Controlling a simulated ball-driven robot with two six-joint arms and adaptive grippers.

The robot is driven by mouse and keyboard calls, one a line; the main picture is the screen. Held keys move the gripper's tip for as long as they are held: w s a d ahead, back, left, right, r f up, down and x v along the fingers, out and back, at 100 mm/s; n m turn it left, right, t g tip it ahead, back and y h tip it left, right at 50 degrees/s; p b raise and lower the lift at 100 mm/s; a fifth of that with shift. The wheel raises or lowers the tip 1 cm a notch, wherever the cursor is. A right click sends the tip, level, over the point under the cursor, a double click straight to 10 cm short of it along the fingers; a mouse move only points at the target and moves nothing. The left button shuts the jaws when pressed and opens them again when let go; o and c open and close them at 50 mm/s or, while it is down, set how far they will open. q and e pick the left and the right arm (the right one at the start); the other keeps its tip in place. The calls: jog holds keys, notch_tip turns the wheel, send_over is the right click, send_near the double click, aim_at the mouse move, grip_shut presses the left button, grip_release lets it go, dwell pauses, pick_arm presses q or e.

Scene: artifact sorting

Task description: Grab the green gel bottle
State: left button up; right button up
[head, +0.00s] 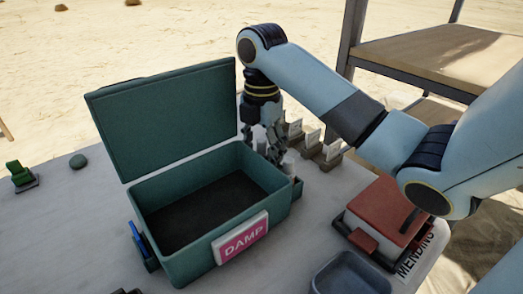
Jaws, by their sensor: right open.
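My right gripper (272,151) points down just behind the right rear corner of the teal box and is open. Its fingertips are partly hidden by the box, and a small pale thing (289,164) shows close beside them. I cannot make out a green gel bottle there. A small green object (20,174) sits on a dark base at the far left of the table, far from the gripper; I cannot tell what it is. My left gripper is not in view.
The teal box (283,200) stands with its lid (165,115) up and a DAMP label (241,238) in front. Small holders with white cards (312,140) stand behind. A red-lidded box (388,208), a MENDING label (416,254) and a grey tray (350,272) are at right.

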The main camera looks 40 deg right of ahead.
grip_shut()
dwell(0.3)
jog(key=shift+r, duration=0.1)
